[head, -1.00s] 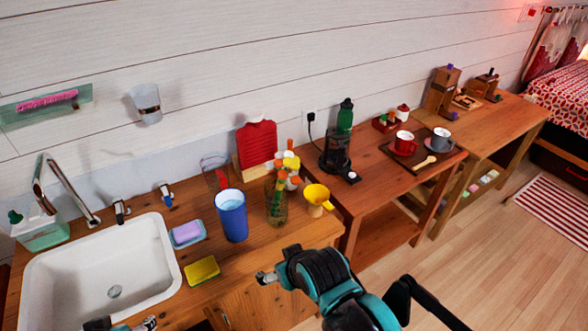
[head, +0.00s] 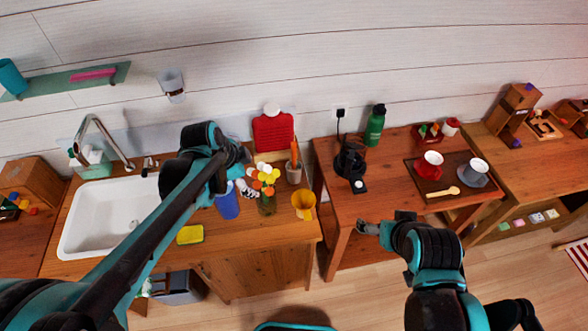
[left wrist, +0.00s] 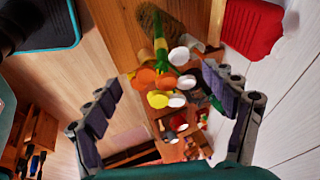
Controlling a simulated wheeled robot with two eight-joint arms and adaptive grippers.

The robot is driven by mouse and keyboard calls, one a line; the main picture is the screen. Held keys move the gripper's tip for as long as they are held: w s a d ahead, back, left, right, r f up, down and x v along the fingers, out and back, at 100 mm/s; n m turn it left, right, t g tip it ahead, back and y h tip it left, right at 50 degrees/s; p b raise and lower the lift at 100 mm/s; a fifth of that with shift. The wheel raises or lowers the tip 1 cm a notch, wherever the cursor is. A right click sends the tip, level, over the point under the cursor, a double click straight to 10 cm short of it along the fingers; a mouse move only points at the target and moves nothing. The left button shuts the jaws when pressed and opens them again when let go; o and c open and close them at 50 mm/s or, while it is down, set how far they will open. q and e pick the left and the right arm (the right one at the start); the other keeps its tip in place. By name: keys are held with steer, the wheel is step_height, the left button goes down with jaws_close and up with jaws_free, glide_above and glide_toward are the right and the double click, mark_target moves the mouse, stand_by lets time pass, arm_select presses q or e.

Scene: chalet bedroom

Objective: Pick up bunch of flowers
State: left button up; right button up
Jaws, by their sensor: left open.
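The bunch of flowers (head: 266,177), with yellow, orange and white heads, stands in a green-brown vase (head: 267,204) on the wooden counter by the sink. In the left wrist view the flowers (left wrist: 167,88) appear between the two spread fingers, with the vase (left wrist: 158,25) beyond them. My left gripper (head: 246,187) is open and close beside the flower heads, on their left in the head view. I cannot tell whether it touches them. My right gripper (head: 368,228) is in front of the middle table, away from the flowers; its jaw opening is unclear.
A yellow cup (head: 304,204) and a pot with orange items (head: 294,170) stand to the right. A red board (head: 273,132) leans behind. A yellow sponge (head: 190,234) lies near the sink (head: 98,217).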

arm_select(q)
steer(key=shift+w+d+r, duration=0.1)
steer(key=shift+w+d, duration=0.2)
steer(key=shift+d, duration=0.1)
steer(key=shift+w+d+f, duration=0.15)
steer(key=shift+f, duration=0.05)
steer(key=b, duration=0.2)
glide_above(265, 190)
steer(key=f, duration=0.7)
steer(key=shift+s, duration=0.4)
steer(key=shift+r, duration=0.1)
arm_select(e)
steer(key=shift+d+f, duration=0.3)
steer(key=shift+f, duration=0.3)
arm_select(q)
steer(key=shift+c, duration=0.3)
steer(key=c, duration=1.3)
